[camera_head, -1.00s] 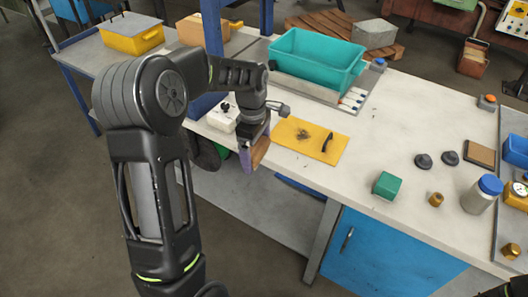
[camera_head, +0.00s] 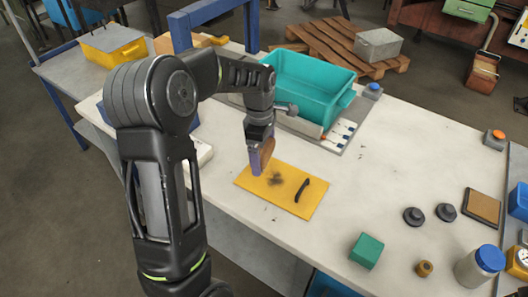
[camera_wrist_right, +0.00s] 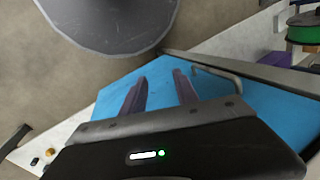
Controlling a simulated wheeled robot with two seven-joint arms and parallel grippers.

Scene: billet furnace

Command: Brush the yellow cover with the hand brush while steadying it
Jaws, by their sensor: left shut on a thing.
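The yellow cover (camera_head: 310,205) lies flat on the pale bench, with a dark smudge of dirt and a black handle (camera_head: 302,190) on top. My left gripper (camera_head: 258,155) is shut on the hand brush (camera_head: 267,152), whose brown body shows beside a purple finger. It is at the cover's far left part, low over it; I cannot tell whether the bristles touch. My right gripper (camera_wrist_right: 160,82) shows in the right wrist view, fingers apart and empty, in front of a blue panel (camera_wrist_right: 220,95). It is away from the cover.
A teal bin (camera_head: 310,85) stands behind the cover, beside a tray with small bottles (camera_head: 342,135). A green block (camera_head: 367,250), dark knobs (camera_head: 414,216) and a blue-capped jar (camera_head: 478,266) stand to the right. The bench between cover and knobs is clear.

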